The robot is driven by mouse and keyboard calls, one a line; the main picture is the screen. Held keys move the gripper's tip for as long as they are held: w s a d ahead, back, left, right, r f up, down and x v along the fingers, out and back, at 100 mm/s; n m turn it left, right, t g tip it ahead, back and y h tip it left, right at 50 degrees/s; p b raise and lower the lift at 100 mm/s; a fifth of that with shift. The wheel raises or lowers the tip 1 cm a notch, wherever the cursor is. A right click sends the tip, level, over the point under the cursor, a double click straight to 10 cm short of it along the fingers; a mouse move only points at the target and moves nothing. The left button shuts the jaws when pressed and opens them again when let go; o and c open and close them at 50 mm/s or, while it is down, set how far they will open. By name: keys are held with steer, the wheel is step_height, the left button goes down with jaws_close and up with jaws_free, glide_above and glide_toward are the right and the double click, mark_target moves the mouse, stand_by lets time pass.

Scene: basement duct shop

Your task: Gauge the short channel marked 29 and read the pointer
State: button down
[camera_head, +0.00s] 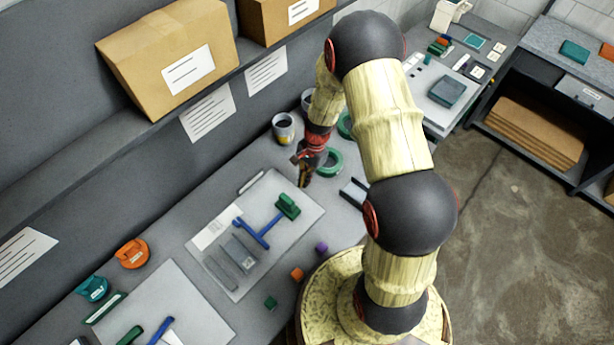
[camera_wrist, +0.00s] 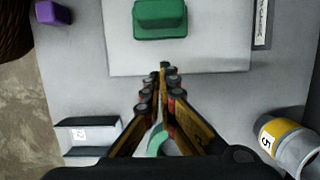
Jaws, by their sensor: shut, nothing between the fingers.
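My gripper (camera_head: 304,182) is shut and empty above the bench, just right of a pale board (camera_head: 300,236). In the wrist view its closed fingertips (camera_wrist: 164,70) point toward a green block (camera_wrist: 160,18), apart from it. In the head view this green block (camera_head: 288,206) joins a blue T-shaped piece (camera_head: 255,232), perhaps the gauge; no pointer can be made out. A short grey channel (camera_head: 354,192) lies right of the board, partly behind my arm. It shows in the wrist view (camera_wrist: 88,122) with a white label too small to read surely. Other grey channel-like pieces (camera_head: 238,252) lie on the board.
A green ring (camera_head: 331,163) and grey cans (camera_head: 284,128) stand near my gripper; one can (camera_wrist: 290,143) is marked 5. Purple (camera_head: 321,248), orange (camera_head: 297,274) and green (camera_head: 271,302) blocks lie at the bench's front. A shelf with boxes (camera_head: 175,60) overhangs the back.

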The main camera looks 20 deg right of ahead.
mark_target(287, 205)
steer(key=shift+s+a+f, duration=0.15)
steer(key=shift+s+a, duration=0.15)
steer(key=shift+a, duration=0.35)
steer(key=shift+s+a+f, duration=0.15)
steer(key=shift+s+a, duration=0.1)
steer(key=shift+a, duration=0.4)
steer(key=shift+s+a+f, duration=0.15)
steer(key=shift+s+a, duration=0.15)
steer(key=shift+a, duration=0.35)
steer(key=shift+a, duration=0.15)
steer(key=s+a, duration=0.1)
steer(key=a, duration=0.2)
steer(key=s+a, duration=0.2)
steer(key=a, duration=0.1)
steer(key=s+a, duration=0.1)
steer(key=a, duration=0.2)
steer(key=shift+s+a, duration=0.15)
steer(key=shift+a, duration=0.2)
steer(key=shift+d, duration=0.15)
